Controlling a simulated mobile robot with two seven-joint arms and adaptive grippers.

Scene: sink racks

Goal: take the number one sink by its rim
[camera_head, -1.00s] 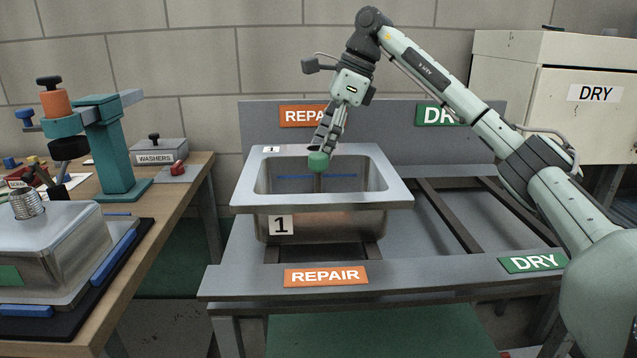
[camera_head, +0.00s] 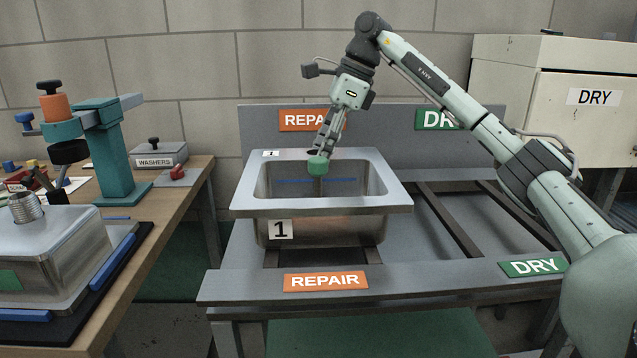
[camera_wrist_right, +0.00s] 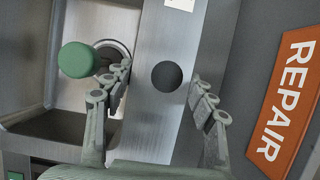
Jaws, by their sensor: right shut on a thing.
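The number one sink (camera_head: 400,200) is a steel basin with a wide rim and a "1" plate on its front. It sits upright on the left, REPAIR side of the grey rack. My right gripper (camera_head: 322,150) reaches down to the sink's back rim. In the right wrist view, the fingers (camera_wrist_right: 160,88) stand on either side of the back ledge (camera_wrist_right: 155,125), around a dark round hole, and are shut on the rim. A green round knob (camera_wrist_right: 78,60) shows beside one finger, over the basin. My left gripper is not in view.
The rack (camera_head: 230,287) has an empty DRY side at right with dark rails (camera_head: 447,220). A wooden bench (camera_head: 185,200) at left holds a teal stand (camera_head: 117,160), a washers box (camera_head: 158,155) and an upturned steel basin (camera_head: 60,240). A DRY cabinet (camera_head: 560,120) stands at back right.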

